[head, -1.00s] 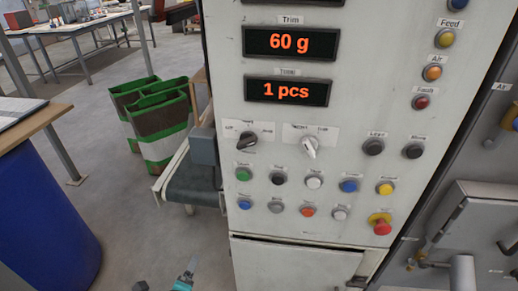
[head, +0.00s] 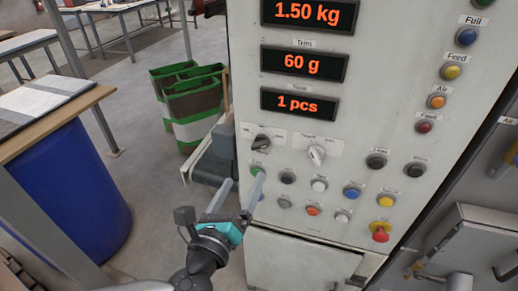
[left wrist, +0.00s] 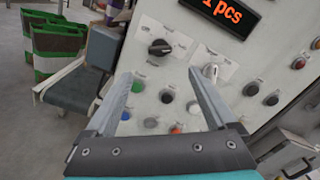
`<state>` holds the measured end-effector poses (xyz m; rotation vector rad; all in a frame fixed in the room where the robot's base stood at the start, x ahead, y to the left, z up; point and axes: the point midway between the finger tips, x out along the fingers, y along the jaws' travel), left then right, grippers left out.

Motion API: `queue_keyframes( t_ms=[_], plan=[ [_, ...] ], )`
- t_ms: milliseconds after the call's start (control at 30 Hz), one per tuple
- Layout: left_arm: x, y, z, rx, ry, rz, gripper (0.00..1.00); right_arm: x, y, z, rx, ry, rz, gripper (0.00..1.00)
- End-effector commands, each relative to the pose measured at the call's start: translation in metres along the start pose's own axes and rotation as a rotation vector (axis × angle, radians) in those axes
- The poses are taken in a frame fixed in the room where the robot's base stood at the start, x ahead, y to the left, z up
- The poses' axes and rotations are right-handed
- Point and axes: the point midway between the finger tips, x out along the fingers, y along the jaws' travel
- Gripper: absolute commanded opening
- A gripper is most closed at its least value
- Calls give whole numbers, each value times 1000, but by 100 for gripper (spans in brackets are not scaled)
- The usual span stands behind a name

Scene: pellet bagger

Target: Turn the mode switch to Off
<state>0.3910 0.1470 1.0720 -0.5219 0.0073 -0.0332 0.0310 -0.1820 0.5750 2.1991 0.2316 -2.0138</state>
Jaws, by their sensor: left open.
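A black rotary switch (head: 261,142) sits on the white panel, below the displays, at the left of a row of controls; its label is too small to read surely. Its handle lies nearly sideways. It also shows in the left wrist view (left wrist: 159,47), beyond the fingers and a little above the gap's middle. A white rotary switch (head: 317,154) is to its right, its handle closer to upright. My left gripper (head: 243,182) is open and empty, below and left of the black switch and not touching it. My right gripper is not in view.
Several push buttons, including a green one (head: 257,171), lie below the switches, and a red emergency button (head: 381,232) is lower right. A small conveyor (head: 210,165) stands left of the panel. A blue barrel (head: 75,200) and green-striped bags (head: 192,110) are further left.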

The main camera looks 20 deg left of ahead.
Motion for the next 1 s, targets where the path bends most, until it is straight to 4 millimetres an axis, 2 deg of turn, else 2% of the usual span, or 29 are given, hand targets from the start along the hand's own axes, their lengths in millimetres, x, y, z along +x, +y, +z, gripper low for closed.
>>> queue_keyframes(
  t_ms=[400,600,800,1000],
  plan=[
    [74,0,1,0,-2,0,90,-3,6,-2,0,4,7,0],
    [101,0,0,-1,0,0,90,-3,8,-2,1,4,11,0],
    [114,0,-1,-2,3,0,90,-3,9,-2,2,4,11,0],
    [116,0,-1,-2,3,1,90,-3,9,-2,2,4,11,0]
  ],
)
